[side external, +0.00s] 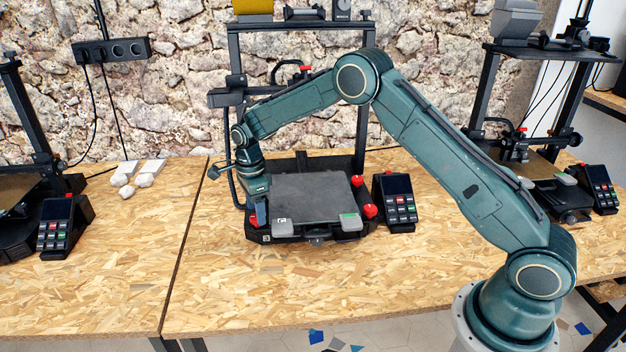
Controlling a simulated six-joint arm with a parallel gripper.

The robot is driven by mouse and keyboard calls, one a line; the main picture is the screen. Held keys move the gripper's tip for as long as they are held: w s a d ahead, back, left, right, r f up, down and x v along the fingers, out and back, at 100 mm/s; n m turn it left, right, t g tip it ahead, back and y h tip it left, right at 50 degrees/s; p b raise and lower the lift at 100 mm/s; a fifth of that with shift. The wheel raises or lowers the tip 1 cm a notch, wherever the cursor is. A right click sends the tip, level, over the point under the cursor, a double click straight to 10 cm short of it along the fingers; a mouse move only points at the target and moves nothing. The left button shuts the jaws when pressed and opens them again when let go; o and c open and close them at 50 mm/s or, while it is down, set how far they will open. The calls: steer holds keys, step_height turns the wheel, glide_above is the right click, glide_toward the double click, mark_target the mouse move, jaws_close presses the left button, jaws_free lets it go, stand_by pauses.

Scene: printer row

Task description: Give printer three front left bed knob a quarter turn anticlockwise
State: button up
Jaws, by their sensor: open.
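The middle printer's dark grey bed (310,198) lies flat in its black frame. A red knob (253,221) shows in part at the bed's front left corner. My gripper (259,214) points down at that corner, open, with its fingers close around or beside the knob. The fingers hide part of the knob, and I cannot tell whether they touch it. Other red knobs show on the right side, at the front right (370,211) and the back right (357,180).
Light grey clips sit on the bed's front edge, at left (282,227) and right (350,222). A control panel (396,202) stands right of the printer. The printer's upright frame (362,125) rises behind the bed. The wooden table (290,290) is clear in front.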

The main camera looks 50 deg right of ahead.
step_height(320, 180, up, 13)
steer(key=s+d+r+n+t, duration=0.1)
steer(key=s+r+n+t, duration=0.1)
steer(key=s+r+n, duration=0.7)
steer(key=shift+s+r+n, duration=0.3)
steer(key=shift+s+r, duration=1.65)
steer(key=shift+s, duration=0.3)
steer(key=shift+w+d, duration=0.1)
steer(key=w+a+f+n+g, duration=0.1)
steer(key=w+f+n+g, duration=0.1)
steer(key=w+f+n, duration=1.1)
steer(key=shift+w+a+f+n, duration=0.15)
steer(key=shift+w+f+n, duration=0.1)
steer(key=shift+n, duration=2.05)
steer(key=shift+f, duration=0.1)
